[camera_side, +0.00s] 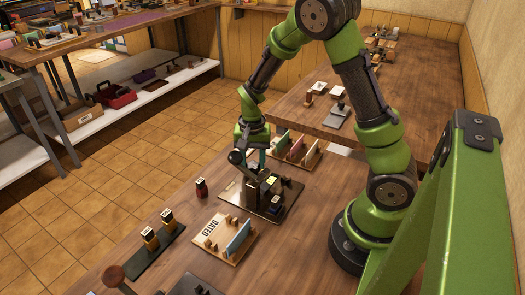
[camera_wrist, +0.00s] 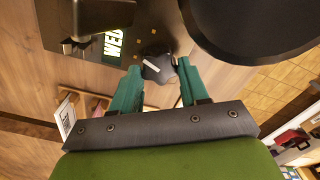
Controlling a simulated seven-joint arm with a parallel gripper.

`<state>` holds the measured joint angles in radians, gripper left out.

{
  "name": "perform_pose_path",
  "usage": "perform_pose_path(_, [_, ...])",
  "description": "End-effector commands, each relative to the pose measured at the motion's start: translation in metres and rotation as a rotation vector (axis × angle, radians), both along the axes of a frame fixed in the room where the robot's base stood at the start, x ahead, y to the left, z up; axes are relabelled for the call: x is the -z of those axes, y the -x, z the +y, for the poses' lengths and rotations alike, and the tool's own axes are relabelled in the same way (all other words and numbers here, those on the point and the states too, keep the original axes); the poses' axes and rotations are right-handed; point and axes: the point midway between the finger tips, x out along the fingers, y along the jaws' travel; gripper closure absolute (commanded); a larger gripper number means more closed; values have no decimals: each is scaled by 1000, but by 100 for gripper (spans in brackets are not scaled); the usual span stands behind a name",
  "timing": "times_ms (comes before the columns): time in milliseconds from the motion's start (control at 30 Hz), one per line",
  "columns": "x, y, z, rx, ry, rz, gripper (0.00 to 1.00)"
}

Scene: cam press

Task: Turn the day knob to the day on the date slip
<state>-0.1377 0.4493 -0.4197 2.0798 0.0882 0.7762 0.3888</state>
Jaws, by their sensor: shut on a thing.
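The cam press (camera_side: 268,187) stands on its dark plate in the middle of the bench. In the wrist view the day knob (camera_wrist: 157,65) is dark with a white pointer line, and a lit window reading "WED" (camera_wrist: 113,43) is beside it, partly cut off by the press body. My gripper (camera_wrist: 157,78) has its two green fingers closed on the day knob, one on each side. In the side view my gripper (camera_side: 250,150) is low over the press and the knob is hidden. A white card with dark marks (camera_wrist: 66,114) shows at the left; I cannot read it.
The press lever's black ball (camera_side: 236,157) is close to my gripper; a large dark round shape (camera_wrist: 250,20) fills the wrist view's top right. A "DATED" tray (camera_side: 210,250), a dark stamp (camera_side: 201,188), a stamp stand (camera_side: 160,250) and a card rack (camera_side: 307,158) surround the press.

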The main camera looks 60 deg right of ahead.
Motion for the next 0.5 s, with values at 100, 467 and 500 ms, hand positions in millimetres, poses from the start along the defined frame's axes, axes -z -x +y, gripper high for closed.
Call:
perform_pose_path(100, [-1,0,0,113,0,-2,86])
perform_pose_path(467, [-1,2,-1,436,-1,-2,86])
perform_pose_path(500, [-1,2,0,466,-1,-2,86])
